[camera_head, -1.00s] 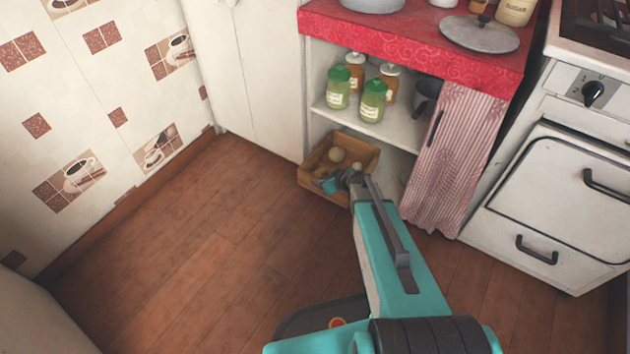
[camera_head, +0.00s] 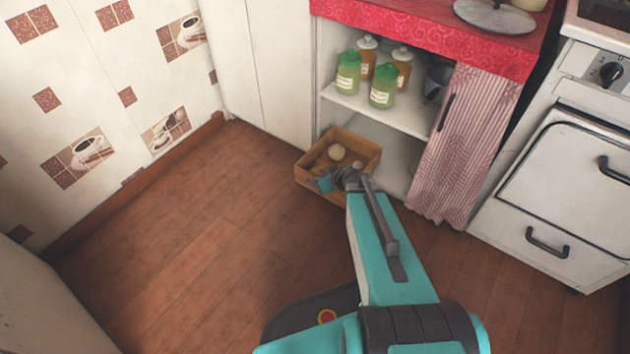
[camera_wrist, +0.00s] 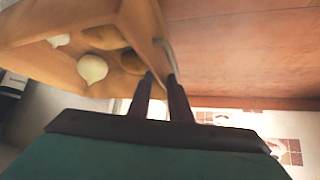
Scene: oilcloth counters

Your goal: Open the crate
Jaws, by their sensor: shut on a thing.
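The wooden crate (camera_head: 365,151) sits low at the bottom of the open cabinet and juts out past its front, with round pale vegetables inside. It also fills the upper left of the wrist view (camera_wrist: 135,22). My gripper (camera_head: 325,183) is at the crate's front wall. In the wrist view my gripper (camera_wrist: 161,80) has its two dark fingers close together at a thin grey handle (camera_wrist: 166,55) on that wall, and it is shut on it. In the head view my wrist hides part of the front wall and the handle.
Green-lidded jars (camera_head: 383,88) and amber jars stand on the cabinet shelf (camera_head: 400,122) above the crate. A striped curtain (camera_head: 465,145) hangs to the right, beside a white stove (camera_head: 560,185). The wooden floor (camera_head: 200,230) in front and left is clear.

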